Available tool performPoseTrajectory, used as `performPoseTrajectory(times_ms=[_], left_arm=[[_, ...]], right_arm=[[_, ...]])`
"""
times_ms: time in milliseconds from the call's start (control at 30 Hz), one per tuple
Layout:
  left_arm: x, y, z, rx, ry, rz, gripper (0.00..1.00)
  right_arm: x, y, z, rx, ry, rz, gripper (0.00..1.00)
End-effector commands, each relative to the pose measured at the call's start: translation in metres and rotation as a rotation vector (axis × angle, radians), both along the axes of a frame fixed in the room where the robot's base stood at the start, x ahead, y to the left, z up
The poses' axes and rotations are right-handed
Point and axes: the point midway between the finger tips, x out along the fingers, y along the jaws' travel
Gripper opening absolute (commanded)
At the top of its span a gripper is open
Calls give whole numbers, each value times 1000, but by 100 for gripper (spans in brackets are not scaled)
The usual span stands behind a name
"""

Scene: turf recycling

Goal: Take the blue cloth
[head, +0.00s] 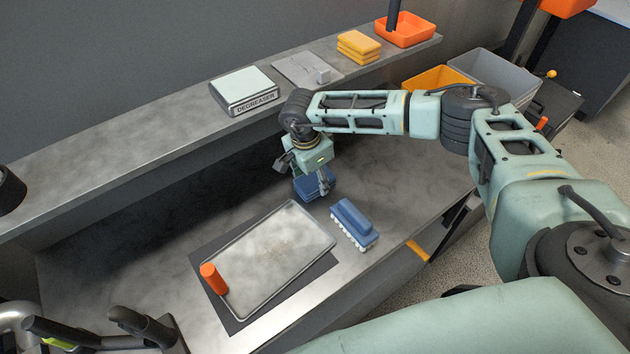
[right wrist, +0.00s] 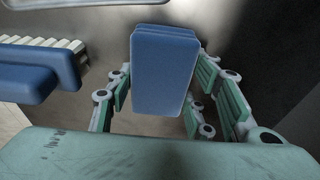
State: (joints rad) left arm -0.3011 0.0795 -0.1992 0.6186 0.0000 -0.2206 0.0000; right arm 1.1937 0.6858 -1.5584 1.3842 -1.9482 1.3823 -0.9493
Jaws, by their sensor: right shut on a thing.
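The blue cloth (head: 309,187) is a folded stack on the metal counter, left of the blue brush, in the head view. In the right wrist view the blue cloth (right wrist: 164,72) sits between the fingers. My right gripper (head: 314,184) reaches down over it and is shut on it, with a finger on its near side. The right wrist view shows the fingers (right wrist: 165,100) on both sides of the cloth. I cannot tell whether the cloth is lifted clear of the counter.
A blue brush with white bristles (head: 351,223) lies close to the right of the cloth. A metal tray (head: 275,255) on a dark mat is in front, with an orange cylinder (head: 213,278) at its left corner. A shelf behind holds a degreaser box (head: 244,91) and yellow sponges (head: 358,45).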

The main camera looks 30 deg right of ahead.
Motion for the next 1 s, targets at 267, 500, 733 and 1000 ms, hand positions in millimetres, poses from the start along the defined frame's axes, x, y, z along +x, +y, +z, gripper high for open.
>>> performPoseTrajectory(times_ms=[267, 500, 733, 1000], left_arm=[[0, 0, -6, 0, -1, 1, 55], [1, -1, -24, 0, -2, 0, 55], [2, -1, -38, -1, -4, 0, 55], [3, -1, -50, -1, -4, -1, 55]], right_arm=[[1, 0, 10, 2, -3, -1, 22], [-11, -7, 45, 0, -1, 0, 22], [-54, -25, 73, 0, -3, -1, 22], [-91, -41, 98, -1, -2, -2, 22]])
